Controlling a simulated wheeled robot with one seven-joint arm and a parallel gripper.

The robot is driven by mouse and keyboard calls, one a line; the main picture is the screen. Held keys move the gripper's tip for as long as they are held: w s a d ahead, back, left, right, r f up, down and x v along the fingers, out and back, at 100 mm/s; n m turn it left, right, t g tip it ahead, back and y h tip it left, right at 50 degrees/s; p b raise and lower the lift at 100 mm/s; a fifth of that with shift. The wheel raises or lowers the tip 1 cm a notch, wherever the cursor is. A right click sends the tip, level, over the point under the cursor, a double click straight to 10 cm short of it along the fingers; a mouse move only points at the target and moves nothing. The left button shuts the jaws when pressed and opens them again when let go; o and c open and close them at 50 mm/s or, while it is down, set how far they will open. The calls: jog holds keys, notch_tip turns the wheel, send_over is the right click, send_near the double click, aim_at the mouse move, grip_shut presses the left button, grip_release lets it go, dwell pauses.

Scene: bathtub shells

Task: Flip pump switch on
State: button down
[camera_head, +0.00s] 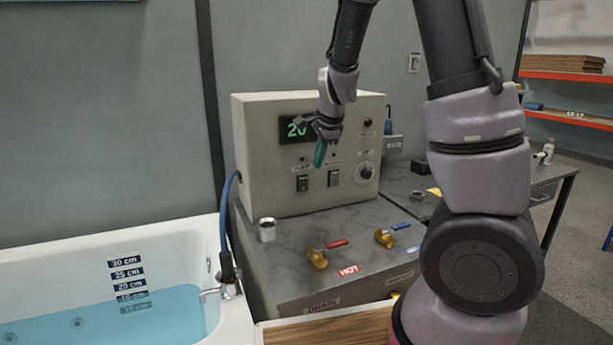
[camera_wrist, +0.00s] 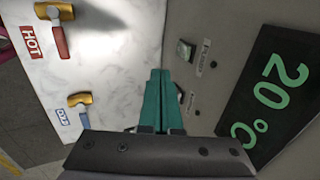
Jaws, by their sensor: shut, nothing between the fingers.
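The grey control box (camera_head: 260,150) carries two small switches low on its front. My gripper (camera_head: 320,155), with teal fingers, is shut and empty, pointing down in front of the panel above the two switches. In the wrist view, the shut fingertips (camera_wrist: 160,73) are beside the panel, and the left switch (camera_wrist: 184,52) shows just past them. Contact is not visible.
The box has a green "20" display (camera_head: 297,129) and a knob (camera_head: 365,173). Below, a grey counter (camera_head: 290,235) holds a red-handled hot valve (camera_head: 320,256), a blue-handled cold valve (camera_head: 386,237) and a metal cup (camera_head: 267,230). A water-filled bathtub (camera_head: 190,240) stands at left.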

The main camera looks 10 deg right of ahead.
aim_at(304, 179)
jog(key=shift+w+f, duration=0.1)
dwell(0.3)
jog(key=w+a+f, duration=0.1)
jog(key=w+f, duration=0.7)
jog(key=shift+a+f, duration=0.15)
jog(key=shift+a, duration=0.15)
dwell(0.4)
jog(key=shift+w, duration=0.35)
jog(key=shift+a+r, duration=0.1)
jog(key=shift+r, duration=0.2)
jog(key=shift+r, duration=0.65)
